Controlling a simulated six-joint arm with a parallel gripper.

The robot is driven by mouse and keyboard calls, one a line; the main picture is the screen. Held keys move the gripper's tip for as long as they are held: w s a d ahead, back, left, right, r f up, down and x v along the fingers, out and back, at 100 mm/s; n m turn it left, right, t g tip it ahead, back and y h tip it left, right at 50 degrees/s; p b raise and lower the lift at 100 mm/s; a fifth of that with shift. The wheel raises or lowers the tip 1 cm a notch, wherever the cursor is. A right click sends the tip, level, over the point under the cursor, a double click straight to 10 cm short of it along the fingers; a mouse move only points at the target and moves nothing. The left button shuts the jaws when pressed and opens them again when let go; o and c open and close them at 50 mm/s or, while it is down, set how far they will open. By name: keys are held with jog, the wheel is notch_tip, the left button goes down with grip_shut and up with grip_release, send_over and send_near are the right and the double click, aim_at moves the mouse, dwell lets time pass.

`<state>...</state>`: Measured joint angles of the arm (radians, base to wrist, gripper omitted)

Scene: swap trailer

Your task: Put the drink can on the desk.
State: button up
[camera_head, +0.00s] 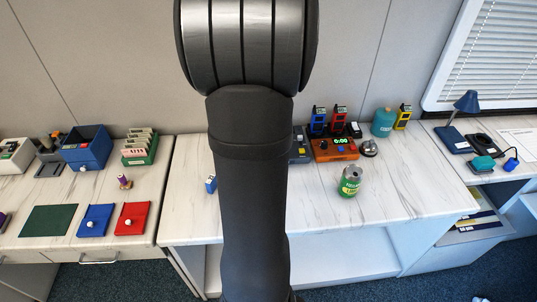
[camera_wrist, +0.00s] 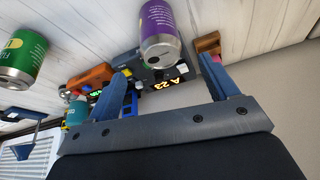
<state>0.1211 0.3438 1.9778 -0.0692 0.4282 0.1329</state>
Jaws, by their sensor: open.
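A green drink can (camera_head: 349,181) stands on the middle white-topped desk (camera_head: 400,205); it also shows at the left of the wrist view (camera_wrist: 20,58). A purple can (camera_wrist: 163,28) appears in the wrist view, ahead of and between my fingers, with its metal end towards me. Contact with the fingers does not show. In the head view my arm hides the purple can's likely place. My gripper (camera_wrist: 167,68) is open, with its blue fingers spread wide; my arm hides it in the head view.
Behind the green can are an orange clock (camera_head: 334,149), small radios (camera_head: 339,120) and a teal canister (camera_head: 383,122). A lamp (camera_head: 465,105) stands on the right surface. The left surface holds a blue box (camera_head: 85,148) and a red pad (camera_head: 132,217). Desk around the green can is clear.

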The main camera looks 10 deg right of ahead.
jog(key=shift+o, duration=0.5)
jog(key=shift+s+r, duration=0.2)
jog(key=shift+r, duration=0.2)
